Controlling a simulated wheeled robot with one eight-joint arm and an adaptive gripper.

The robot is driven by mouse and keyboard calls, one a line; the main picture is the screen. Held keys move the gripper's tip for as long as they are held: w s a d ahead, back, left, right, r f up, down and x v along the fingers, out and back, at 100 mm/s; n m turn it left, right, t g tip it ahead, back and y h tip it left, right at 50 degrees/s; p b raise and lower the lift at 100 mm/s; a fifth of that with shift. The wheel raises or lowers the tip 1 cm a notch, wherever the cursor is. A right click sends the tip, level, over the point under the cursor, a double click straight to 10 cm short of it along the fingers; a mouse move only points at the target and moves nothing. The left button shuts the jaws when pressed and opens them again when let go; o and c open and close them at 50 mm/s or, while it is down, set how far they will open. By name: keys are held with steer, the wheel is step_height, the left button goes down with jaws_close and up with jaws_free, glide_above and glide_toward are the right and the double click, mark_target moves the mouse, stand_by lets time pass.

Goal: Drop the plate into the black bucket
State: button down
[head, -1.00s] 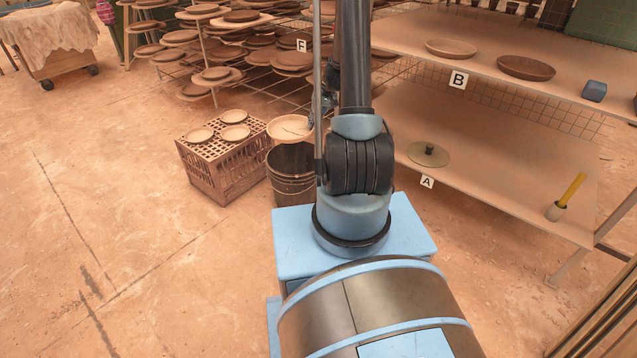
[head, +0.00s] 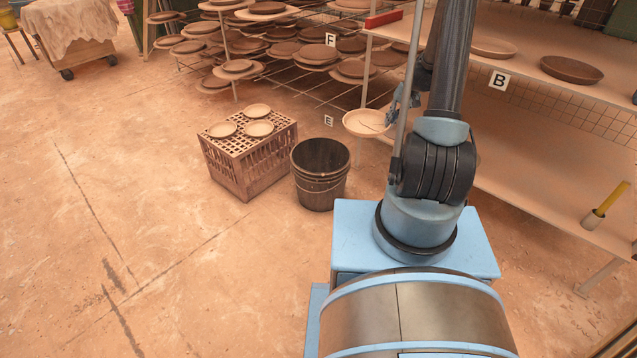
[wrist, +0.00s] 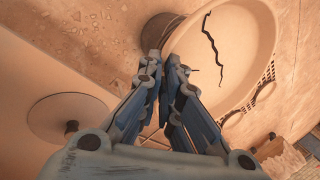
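A pale, shallow round plate (head: 366,122) is held in the air by its rim, right of the black bucket in the head view. In the wrist view the plate (wrist: 240,40) shows a dark jagged crack. My gripper (head: 392,112) is shut on the rim at the plate's right side; its fingers (wrist: 165,68) come together at the rim in the wrist view. The black bucket (head: 320,190) stands upright on the floor, its open mouth in clear view and looking empty. In the wrist view a dark round shape (wrist: 158,30), likely the bucket, is partly hidden behind plate and fingers.
A brown slatted crate (head: 240,172) with three small plates on top stands just left of the bucket. A rack (head: 290,65) of many plates is behind. A shelf unit (head: 540,170) lies to the right. The floor at left and front is open.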

steer(key=w+a+f, duration=0.2)
steer(key=w, duration=0.1)
steer(key=w+a+f+n, duration=0.1)
steer(key=w+a+f, duration=0.1)
steer(key=w+a, duration=0.1)
steer(key=w+a+f+n, duration=0.1)
steer(key=w+a+f, duration=0.1)
steer(key=w+a, duration=0.1)
steer(key=shift+w+a+g, duration=0.1)
steer(key=shift+w+g, duration=0.15)
steer(key=shift+g, duration=0.15)
steer(key=w+a+f+n, duration=0.2)
steer(key=w+a+f, duration=0.4)
steer(key=a+f, duration=0.4)
steer(key=shift+w+a+f+g, duration=0.15)
steer(key=shift+a+f+g, duration=0.25)
steer(key=shift+f, duration=1.4)
steer(key=c, duration=1.7)
jaws_free()
steer(key=shift+d, duration=0.1)
steer(key=v, duration=1.2)
